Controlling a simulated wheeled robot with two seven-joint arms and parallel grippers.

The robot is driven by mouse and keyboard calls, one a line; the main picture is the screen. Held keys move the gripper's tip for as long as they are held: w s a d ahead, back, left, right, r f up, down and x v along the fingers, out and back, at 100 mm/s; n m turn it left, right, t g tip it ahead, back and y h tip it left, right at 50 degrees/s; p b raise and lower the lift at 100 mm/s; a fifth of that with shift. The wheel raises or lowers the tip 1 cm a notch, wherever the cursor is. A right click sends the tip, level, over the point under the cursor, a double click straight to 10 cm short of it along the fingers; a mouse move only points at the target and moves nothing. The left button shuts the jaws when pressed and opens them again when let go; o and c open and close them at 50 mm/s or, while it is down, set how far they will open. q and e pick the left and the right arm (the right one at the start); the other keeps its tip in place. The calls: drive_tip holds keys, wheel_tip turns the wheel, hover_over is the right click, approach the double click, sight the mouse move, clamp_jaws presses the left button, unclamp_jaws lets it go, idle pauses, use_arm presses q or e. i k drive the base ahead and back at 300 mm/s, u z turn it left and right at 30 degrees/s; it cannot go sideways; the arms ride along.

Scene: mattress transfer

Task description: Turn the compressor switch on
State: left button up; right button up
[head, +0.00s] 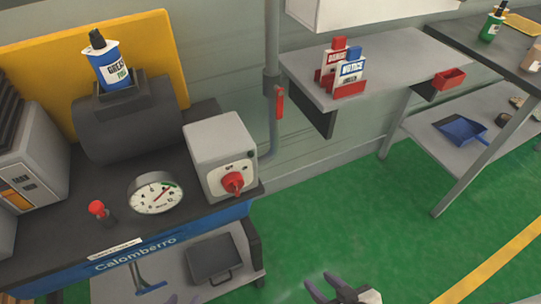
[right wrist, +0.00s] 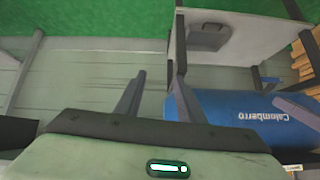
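The compressor switch is a red rotary knob (head: 232,182) on the front of a light grey box (head: 217,142) in the head view. The box stands at the right end of the compressor bench (head: 110,226), beside a round pressure gauge (head: 155,194). My right gripper (head: 322,286) is low in the head view, below and right of the knob and apart from it. Its fingers stand apart with nothing between them in the right wrist view (right wrist: 156,92).
A red-topped knob (head: 97,209) stands left of the gauge. A bottle (head: 109,65) sits on the dark tank (head: 128,127). A vertical pipe with a red handle (head: 279,103) runs behind the box. A shelf (head: 385,62) juts out at right. The green floor (head: 370,225) is clear.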

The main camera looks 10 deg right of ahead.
sight(232, 181)
drive_tip(key=i, duration=0.15)
drive_tip(key=z, duration=2.15)
drive_tip(key=k, duration=0.65)
drive_tip(key=u, duration=1.45)
